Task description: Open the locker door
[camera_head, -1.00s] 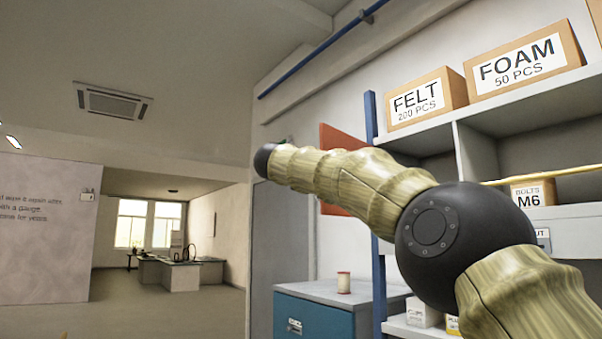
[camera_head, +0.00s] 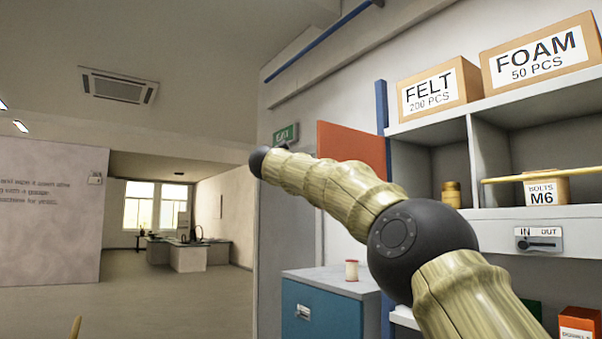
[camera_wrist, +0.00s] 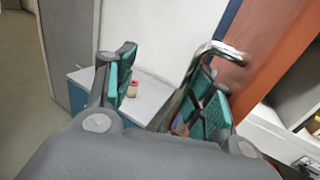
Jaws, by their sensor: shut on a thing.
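The orange-red locker door (camera_head: 352,145) shows beside a blue post, partly hidden behind my arm in the head view. In the wrist view the door (camera_wrist: 270,50) fills the upper right and bears a bent chrome handle (camera_wrist: 215,47). The handle bar runs down along the right finger, and the exact contact is partly hidden. In the head view the gripper is hidden beyond my arm.
A blue cabinet (camera_head: 310,312) with a grey top and a small spool (camera_head: 351,270) stands below my arm. Grey shelves with the FELT box (camera_head: 432,92) and FOAM box (camera_head: 540,57) stand at right. A yellow rod (camera_head: 530,177) crosses the shelf front. Open floor lies left.

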